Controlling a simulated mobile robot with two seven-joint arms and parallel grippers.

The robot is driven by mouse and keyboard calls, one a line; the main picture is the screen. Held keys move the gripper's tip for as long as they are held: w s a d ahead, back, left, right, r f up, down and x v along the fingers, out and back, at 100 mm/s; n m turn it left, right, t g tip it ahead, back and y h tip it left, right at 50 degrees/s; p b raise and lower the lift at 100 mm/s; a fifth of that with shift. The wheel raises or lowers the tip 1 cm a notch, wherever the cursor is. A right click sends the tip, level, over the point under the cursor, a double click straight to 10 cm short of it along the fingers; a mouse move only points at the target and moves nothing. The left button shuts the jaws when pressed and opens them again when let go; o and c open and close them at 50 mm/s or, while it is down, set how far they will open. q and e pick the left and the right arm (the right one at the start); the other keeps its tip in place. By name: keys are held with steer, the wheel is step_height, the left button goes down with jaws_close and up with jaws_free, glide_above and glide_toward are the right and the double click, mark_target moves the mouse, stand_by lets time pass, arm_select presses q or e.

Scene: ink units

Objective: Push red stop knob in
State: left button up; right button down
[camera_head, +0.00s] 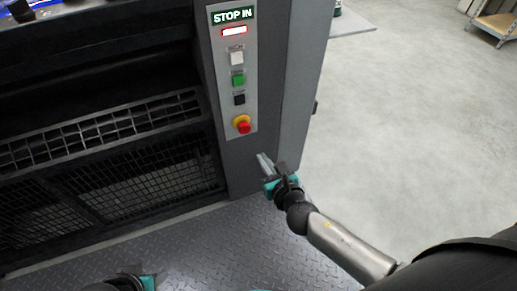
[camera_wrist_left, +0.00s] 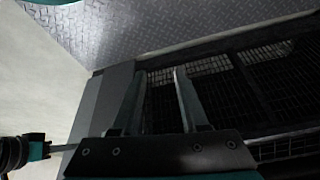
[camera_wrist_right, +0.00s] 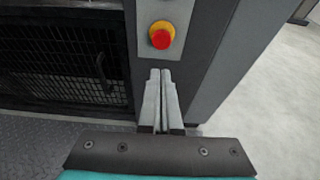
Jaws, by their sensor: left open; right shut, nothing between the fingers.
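The red stop knob (camera_head: 243,127) sits on a yellow collar at the bottom of the light grey control panel (camera_head: 233,71). It also shows in the right wrist view (camera_wrist_right: 161,37), ahead of the fingertips. My right gripper (camera_head: 262,160) is shut and empty, below and slightly right of the knob, apart from it. Its closed fingertips (camera_wrist_right: 160,72) point toward the cabinet face just below the knob. My left gripper (camera_wrist_left: 158,72) is open and empty, facing the dark machine front; in the head view only part of it shows at the bottom edge.
Dark mesh guards (camera_head: 150,182) lie left of the column. Clear pale floor (camera_head: 420,120) lies to the right.

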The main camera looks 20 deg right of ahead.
arm_select(q)
steer(key=shift+f, duration=0.45)
arm_select(e)
steer(key=shift+s+r, duration=0.2)
steer(key=shift+s, duration=0.5)
